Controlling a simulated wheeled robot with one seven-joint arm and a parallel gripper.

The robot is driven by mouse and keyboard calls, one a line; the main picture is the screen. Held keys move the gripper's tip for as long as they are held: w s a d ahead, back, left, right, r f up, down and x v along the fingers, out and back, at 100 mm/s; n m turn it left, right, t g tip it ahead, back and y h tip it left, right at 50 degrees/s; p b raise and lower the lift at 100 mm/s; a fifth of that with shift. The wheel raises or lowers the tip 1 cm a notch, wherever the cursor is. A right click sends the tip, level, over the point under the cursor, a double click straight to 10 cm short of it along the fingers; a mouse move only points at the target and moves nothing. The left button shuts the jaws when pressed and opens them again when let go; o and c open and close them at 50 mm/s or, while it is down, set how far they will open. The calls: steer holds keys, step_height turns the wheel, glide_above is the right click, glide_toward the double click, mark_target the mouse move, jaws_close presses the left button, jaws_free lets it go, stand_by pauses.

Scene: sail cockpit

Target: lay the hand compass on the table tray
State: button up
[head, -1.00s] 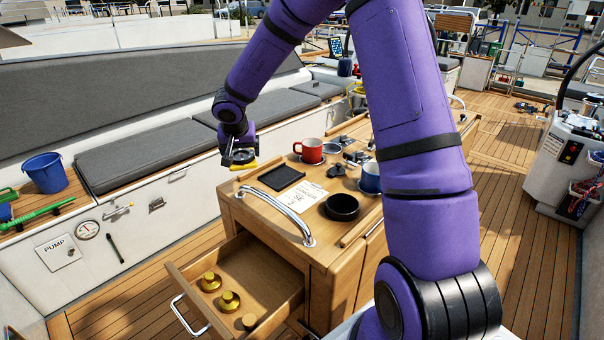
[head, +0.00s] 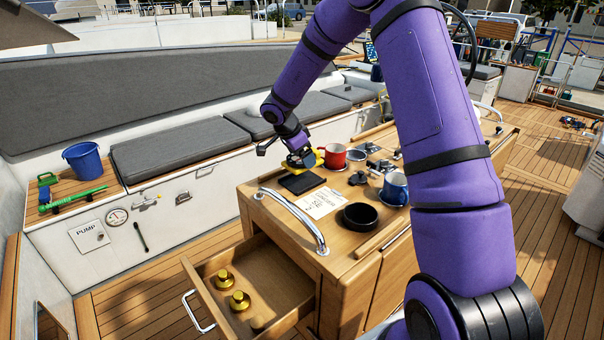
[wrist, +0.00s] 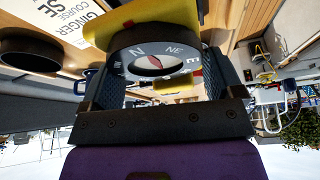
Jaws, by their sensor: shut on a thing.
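The hand compass (wrist: 155,62) is yellow with a black ring and a dial marked N, NE and E; it fills the middle of the wrist view. My gripper (head: 301,160) is shut on it, with one dark finger on each side of the ring. In the head view the compass is mostly hidden by my gripper, and only some yellow (head: 318,157) shows. It is just above or at the far edge of the small black square tray (head: 302,183) on the wooden table. I cannot tell whether they touch.
A red mug (head: 334,157) stands close right of my gripper. A paper note (head: 320,203), a black round bowl (head: 359,216) and a blue mug (head: 395,188) share the tabletop. A steel rail (head: 292,212) runs along its front end. The drawer (head: 236,268) below is open with brass pieces inside.

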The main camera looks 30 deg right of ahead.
mark_target(301, 181)
steer(key=shift+f, duration=2.95)
steer(key=shift+f, duration=0.1)
steer(key=o, duration=0.9)
steer(key=shift+c, duration=0.2)
